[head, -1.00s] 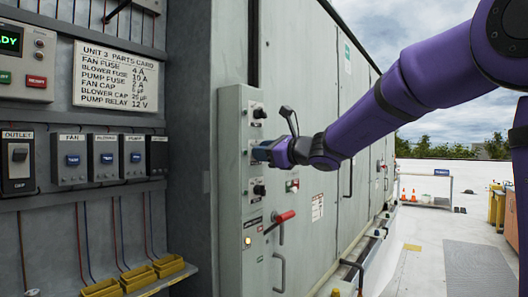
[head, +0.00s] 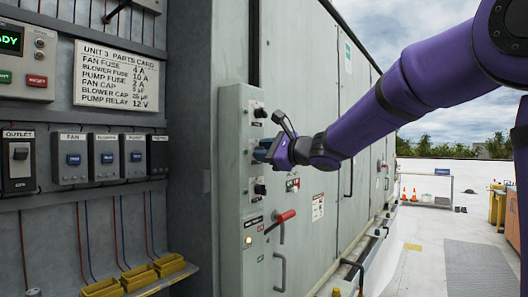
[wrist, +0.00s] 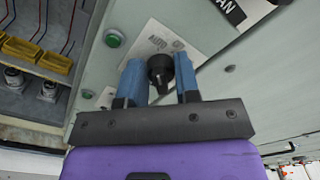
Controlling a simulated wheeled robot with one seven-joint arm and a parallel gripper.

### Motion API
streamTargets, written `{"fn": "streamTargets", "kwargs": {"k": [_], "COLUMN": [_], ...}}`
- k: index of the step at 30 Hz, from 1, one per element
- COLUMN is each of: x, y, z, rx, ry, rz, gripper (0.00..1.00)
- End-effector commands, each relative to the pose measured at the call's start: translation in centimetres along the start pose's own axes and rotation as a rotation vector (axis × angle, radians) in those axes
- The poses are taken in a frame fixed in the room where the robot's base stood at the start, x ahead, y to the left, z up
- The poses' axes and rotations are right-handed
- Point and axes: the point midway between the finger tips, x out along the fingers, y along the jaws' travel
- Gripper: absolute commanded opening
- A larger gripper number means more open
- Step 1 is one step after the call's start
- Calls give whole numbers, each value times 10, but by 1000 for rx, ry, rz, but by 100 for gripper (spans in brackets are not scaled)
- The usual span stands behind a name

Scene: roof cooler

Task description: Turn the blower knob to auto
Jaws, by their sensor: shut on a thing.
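A black knob (wrist: 160,68) sits on a pale plate between my fingers in the wrist view. The plate's print (wrist: 158,42) reads AUTO above the knob, with another marking to its right that is hard to read. My gripper (wrist: 162,82) has one blue finger on each side of the knob and is shut on it. Where the knob's pointer aims is not clear. In the head view my gripper (head: 262,151) is at the grey control column (head: 232,160), between an upper knob (head: 260,112) and a lower knob (head: 260,188), and hides the held knob.
A FAN label (wrist: 229,8) shows near the wrist view's top edge, and a green button (wrist: 113,39) is left of the fingers. Open roof lies at right.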

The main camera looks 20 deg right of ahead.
Motion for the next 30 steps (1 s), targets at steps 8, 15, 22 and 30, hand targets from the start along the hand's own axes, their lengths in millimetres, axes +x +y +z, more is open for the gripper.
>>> {"fn": "streamTargets", "kwargs": {"k": [8, 15, 22, 30], "x": [0, 0, -12, -62], "y": [1, 0, 0, 0], "z": [0, 0, 0, 0], "rx": [0, 1, -1, 0], "ry": [1, 0, 1, 1], "rz": [1, 1, 0, -2], "gripper": [46, 53, 53, 53]}}
